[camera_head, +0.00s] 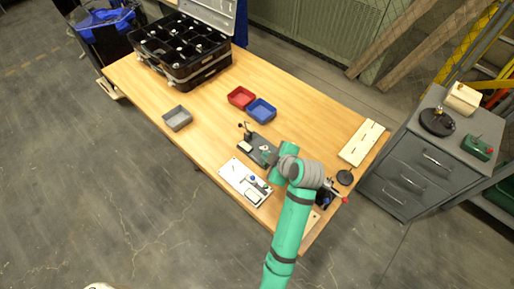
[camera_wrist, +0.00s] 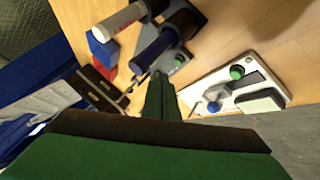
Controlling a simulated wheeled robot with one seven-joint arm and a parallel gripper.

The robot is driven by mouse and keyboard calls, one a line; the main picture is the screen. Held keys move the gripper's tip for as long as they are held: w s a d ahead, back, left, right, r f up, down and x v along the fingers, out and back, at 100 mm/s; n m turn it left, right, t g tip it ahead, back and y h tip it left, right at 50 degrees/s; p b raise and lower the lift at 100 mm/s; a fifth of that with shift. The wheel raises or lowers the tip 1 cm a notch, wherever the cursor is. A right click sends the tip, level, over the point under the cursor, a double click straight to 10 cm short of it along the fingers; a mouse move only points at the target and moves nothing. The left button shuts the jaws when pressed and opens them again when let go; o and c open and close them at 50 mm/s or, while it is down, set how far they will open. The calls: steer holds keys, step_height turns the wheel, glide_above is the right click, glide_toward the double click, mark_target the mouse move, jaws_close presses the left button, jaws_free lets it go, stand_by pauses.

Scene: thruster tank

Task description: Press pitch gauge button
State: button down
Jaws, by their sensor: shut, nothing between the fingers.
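A white panel (camera_head: 240,185) lies near the table's front edge, with a blue knob and a grey block on it. In the wrist view the white panel (camera_wrist: 212,87) carries a round green button (camera_wrist: 237,71), a blue-grey knob (camera_wrist: 213,106) and a pale block (camera_wrist: 260,101). I cannot tell for sure which part is the pitch gauge. My gripper (camera_wrist: 161,78) is shut and empty, its dark green fingers left of the panel and apart from the green button in the picture. In the head view my own arm hides the fingertips.
A dark fixture (camera_head: 257,152) stands just behind the panel. Red (camera_head: 241,97) and blue (camera_head: 262,110) bins, a grey tray (camera_head: 177,118) and an open black case (camera_head: 183,55) are farther back. A slotted pale board (camera_head: 362,143) lies right.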

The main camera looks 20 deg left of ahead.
steer(key=shift+r, duration=2.25)
